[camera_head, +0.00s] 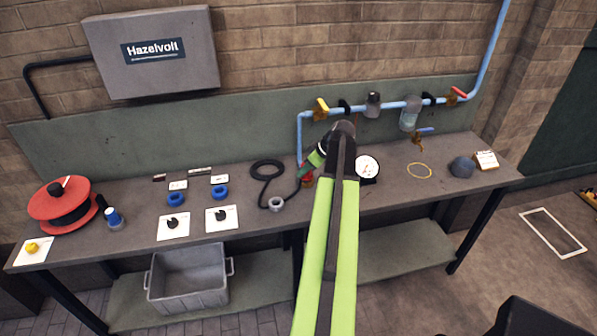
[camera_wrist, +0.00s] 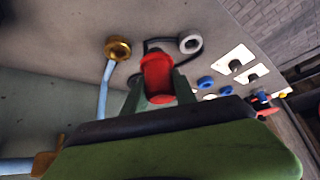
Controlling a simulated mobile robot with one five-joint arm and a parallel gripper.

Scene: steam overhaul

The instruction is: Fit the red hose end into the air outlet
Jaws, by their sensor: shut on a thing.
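The red hose end (camera_wrist: 157,72) sits between the two fingers of my gripper (camera_wrist: 159,88), which is shut on it. The brass air outlet (camera_wrist: 118,48) is a round fitting at the end of a light blue pipe. In the wrist view it lies left of the hose end, apart from it. The black hose (camera_head: 265,168) lies looped on the bench.
A grey ring (camera_head: 276,204) lies by the hose. A pressure gauge (camera_head: 367,168) stands right of my arm. The pipe above carries yellow (camera_head: 322,106) and red (camera_head: 459,92) valve handles. Blue rings and white cards with black knobs lie left. Some bench is bare between them.

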